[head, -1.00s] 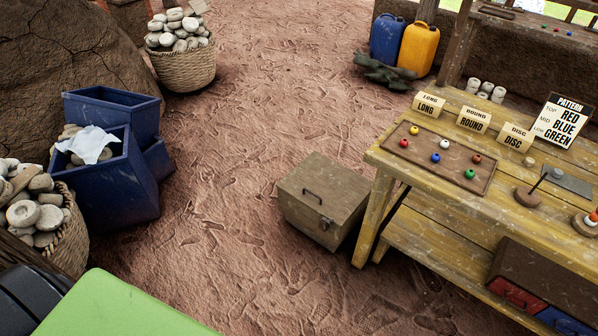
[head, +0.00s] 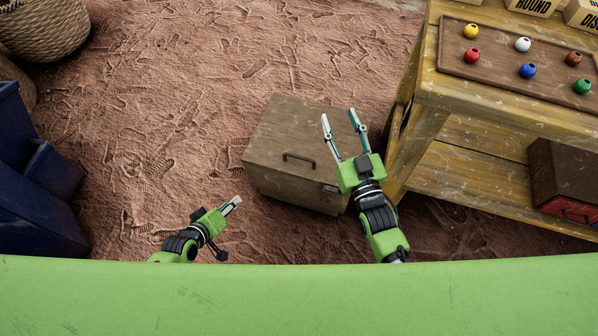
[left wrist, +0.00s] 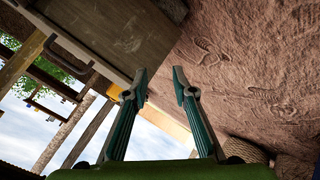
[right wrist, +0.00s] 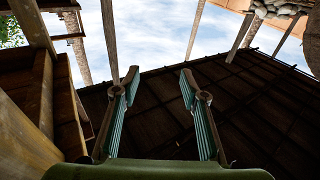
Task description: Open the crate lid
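The wooden crate (head: 290,125) stands on the ground left of the workbench, its flat lid shut. A dark handle (head: 298,158) is on the lid near the front edge, and a small latch (head: 330,189) is on the front. My left gripper (head: 235,203) is left of the crate, apart from it. In the left wrist view its fingers (left wrist: 160,74) are open and empty, with the crate panel (left wrist: 125,35) and handle (left wrist: 62,58) at upper left. My right gripper (head: 340,116) is open and empty over the crate's right side; its spread fingers (right wrist: 159,75) also show in the right wrist view. I cannot tell its height above the lid.
The workbench (head: 430,95) stands close on the crate's right, with a bead tray (head: 500,57) on top and a dark box (head: 565,170) on its lower shelf. Blue bins (head: 35,200) and a basket (head: 45,30) are at left. Bare ground lies between bins and crate.

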